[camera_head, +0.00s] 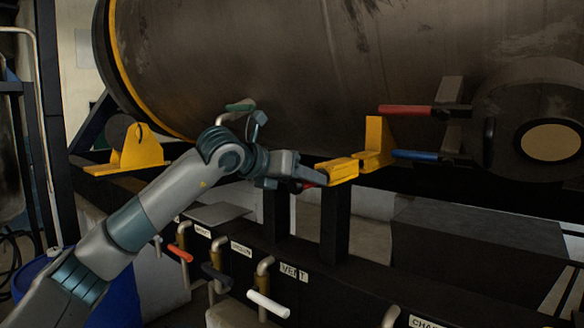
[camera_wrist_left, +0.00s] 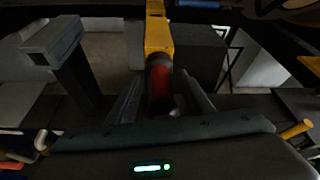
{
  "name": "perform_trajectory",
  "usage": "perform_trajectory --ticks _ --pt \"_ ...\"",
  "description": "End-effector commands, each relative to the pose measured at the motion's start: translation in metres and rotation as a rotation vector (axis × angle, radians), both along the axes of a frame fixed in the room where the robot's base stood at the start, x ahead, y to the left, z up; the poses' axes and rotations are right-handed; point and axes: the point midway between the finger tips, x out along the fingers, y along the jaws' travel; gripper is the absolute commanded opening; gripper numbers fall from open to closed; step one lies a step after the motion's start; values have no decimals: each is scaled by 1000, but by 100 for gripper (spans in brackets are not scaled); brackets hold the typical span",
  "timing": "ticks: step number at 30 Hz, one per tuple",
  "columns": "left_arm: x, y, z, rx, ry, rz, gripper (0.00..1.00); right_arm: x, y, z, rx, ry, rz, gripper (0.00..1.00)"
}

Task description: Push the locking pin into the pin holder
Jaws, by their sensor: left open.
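The yellow pin holder (camera_head: 343,170) sits on a dark post below the large tank, right of centre in the head view. It also shows at the top middle of the left wrist view (camera_wrist_left: 158,38). The locking pin (camera_wrist_left: 161,84), dark with a red part, sticks out of the holder's near end toward my left gripper. My left gripper (camera_wrist_left: 163,98) is open, with one finger on each side of the pin. Whether the fingers touch it, I cannot tell. In the head view the gripper (camera_head: 306,180) hides most of the pin. My right gripper is not in view.
A red-handled lever (camera_head: 405,110) and a blue-handled lever (camera_head: 415,155) stick out just right of the holder. The tank (camera_head: 290,75) hangs above. Several valve handles, one white (camera_head: 268,303), line the dark beam below. A blue barrel (camera_head: 118,300) stands at lower left.

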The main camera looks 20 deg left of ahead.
Motion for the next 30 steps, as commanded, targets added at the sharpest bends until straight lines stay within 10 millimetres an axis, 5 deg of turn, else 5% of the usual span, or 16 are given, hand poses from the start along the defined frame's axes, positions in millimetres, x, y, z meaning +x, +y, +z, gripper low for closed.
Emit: perform_trajectory --ticks 17,23,30 --pt "17 -8 -8 0 0 0 46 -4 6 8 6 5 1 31" --pt "16 -8 -8 0 0 1 1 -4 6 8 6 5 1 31" --pt "15 -7 -6 -1 -5 0 0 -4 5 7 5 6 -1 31"
